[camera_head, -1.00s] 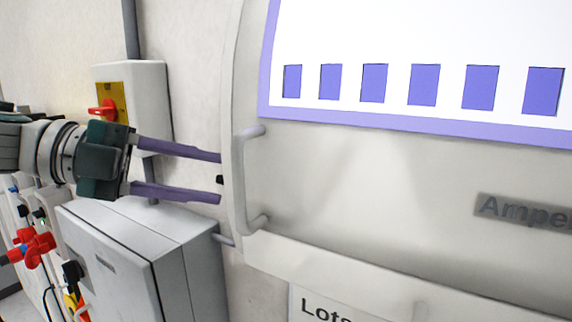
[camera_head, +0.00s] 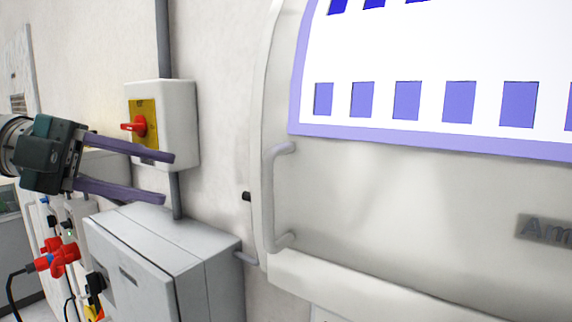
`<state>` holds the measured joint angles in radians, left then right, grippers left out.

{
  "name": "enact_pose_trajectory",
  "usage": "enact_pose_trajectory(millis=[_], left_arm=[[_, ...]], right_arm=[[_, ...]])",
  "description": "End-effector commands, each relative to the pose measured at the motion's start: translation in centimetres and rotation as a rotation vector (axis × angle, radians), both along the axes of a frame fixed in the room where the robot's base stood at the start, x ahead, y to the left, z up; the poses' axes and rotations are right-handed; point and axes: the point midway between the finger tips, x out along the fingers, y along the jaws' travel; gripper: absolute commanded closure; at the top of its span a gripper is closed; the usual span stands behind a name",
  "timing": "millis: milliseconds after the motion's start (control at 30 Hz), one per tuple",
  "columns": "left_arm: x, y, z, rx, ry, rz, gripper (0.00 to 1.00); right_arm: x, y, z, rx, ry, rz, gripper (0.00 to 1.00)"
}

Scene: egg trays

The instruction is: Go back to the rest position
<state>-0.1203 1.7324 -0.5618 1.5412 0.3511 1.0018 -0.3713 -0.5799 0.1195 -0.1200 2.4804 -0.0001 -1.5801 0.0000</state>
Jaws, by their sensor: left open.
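My left gripper (camera_head: 170,178) comes in from the left with its two long purple fingers spread apart and nothing between them. It is in front of the wall, above the grey metal box and left of the pale cabinet's handle (camera_head: 270,200), clear of the handle. The fingers point right. My right gripper is not in this view.
A white switch box (camera_head: 178,125) with a red knob is on the wall behind my fingers. A grey metal box (camera_head: 190,240) stands below. Red plugs (camera_head: 62,257) and cables are at lower left. The pale cabinet (camera_head: 400,200) with a white-and-purple panel (camera_head: 420,60) fills the right.

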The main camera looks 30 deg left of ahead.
Motion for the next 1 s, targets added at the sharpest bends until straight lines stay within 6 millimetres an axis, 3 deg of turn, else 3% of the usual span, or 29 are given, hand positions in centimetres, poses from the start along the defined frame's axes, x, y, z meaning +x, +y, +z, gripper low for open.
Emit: enact_pose_trajectory(millis=[367, 467, 567, 800, 1000], left_arm=[[0.0, 0.0, -0.1, -0.001, 0.002, 0.001, 0.56], [0.2, -0.5, -1.1, -0.016, 0.020, 0.021, 0.56], [0.7, -2.1, -4.0, -0.058, 0.077, 0.091, 0.56], [0.9, -9.1, -13.8, -0.205, 0.355, 0.428, 0.56], [-1.4, -13.1, -18.2, -0.310, 0.627, 0.778, 0.56]], right_arm=[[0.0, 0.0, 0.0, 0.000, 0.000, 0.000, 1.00], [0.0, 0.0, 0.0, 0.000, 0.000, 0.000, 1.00], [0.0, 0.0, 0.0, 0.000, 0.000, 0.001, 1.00], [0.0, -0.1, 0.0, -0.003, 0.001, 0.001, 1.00], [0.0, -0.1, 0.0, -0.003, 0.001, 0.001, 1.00]])
